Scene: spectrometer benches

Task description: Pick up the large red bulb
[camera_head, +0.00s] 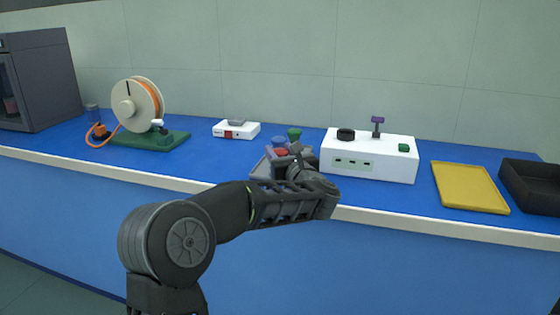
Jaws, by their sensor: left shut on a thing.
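My left gripper (299,162) reaches over the front edge of the blue bench to a small grey rack (261,168). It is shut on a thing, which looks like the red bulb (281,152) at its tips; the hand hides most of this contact. A blue bulb (279,142) and a green bulb (294,133) show just behind the red one. I cannot tell the bulbs' full sizes, as the hand covers the rack's right part. My right gripper is not in view.
A white instrument box (368,160) with a black knob and a purple piece stands close right of the hand. Further right lie a yellow tray (468,187) and a black bin (533,185). A small white device (236,130) and an orange filament spool (138,104) are left.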

